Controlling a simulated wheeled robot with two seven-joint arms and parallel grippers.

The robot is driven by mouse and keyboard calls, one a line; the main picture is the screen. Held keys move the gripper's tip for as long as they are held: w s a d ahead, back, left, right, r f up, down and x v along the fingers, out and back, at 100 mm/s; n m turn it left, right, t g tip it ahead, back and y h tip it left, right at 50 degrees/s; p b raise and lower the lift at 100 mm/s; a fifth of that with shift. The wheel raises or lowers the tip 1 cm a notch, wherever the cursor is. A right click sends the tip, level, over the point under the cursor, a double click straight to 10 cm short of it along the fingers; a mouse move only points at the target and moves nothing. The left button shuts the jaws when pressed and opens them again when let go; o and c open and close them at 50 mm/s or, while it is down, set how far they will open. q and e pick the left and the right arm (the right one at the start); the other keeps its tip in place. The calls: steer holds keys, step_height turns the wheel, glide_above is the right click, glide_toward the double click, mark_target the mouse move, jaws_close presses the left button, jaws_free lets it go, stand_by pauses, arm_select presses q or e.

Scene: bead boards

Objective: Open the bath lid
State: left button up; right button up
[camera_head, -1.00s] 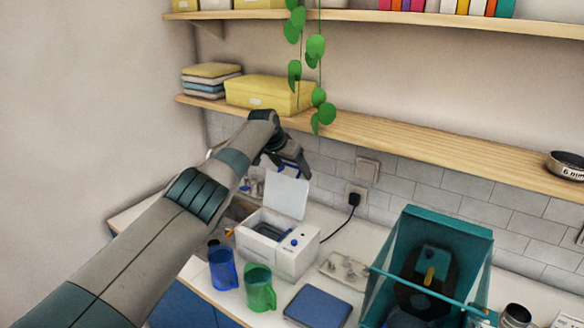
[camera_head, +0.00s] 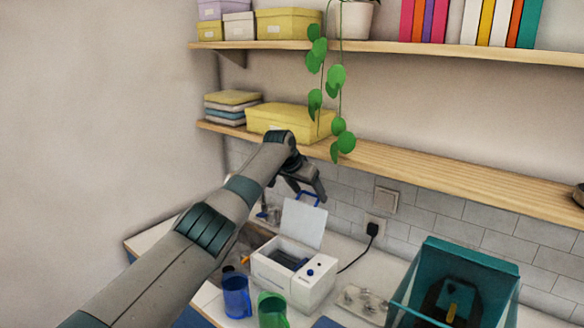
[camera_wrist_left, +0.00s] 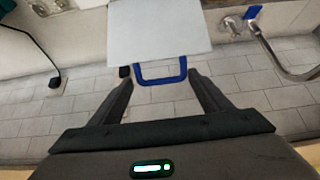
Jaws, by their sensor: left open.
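The bath is a white box (camera_head: 290,277) on the counter with a dark basin. Its pale lid (camera_head: 303,222) stands raised, almost upright, at the basin's back edge. A blue loop handle (camera_head: 308,199) sits at the lid's upper edge. My left gripper (camera_head: 311,190) is by the handle, above the lid. In the left wrist view, the lid (camera_wrist_left: 160,32) fills the top middle, and the handle (camera_wrist_left: 161,79) shows between the parted fingers of my left gripper (camera_wrist_left: 160,84). The fingers are apart from the handle's sides. My right gripper is not in view.
Blue (camera_head: 236,296) and green (camera_head: 272,310) mugs stand in front of the bath. A teal open-fronted case (camera_head: 465,262) is to the right, and a small tray (camera_head: 362,303) lies between. A wooden shelf (camera_head: 420,171) and a trailing plant (camera_head: 337,76) are above.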

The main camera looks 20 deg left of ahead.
arm_select(q)
steer(key=b+v, duration=0.5)
steer(key=v, duration=1)
steer(key=shift+s, duration=0.2)
steer(key=shift+s, duration=0.1)
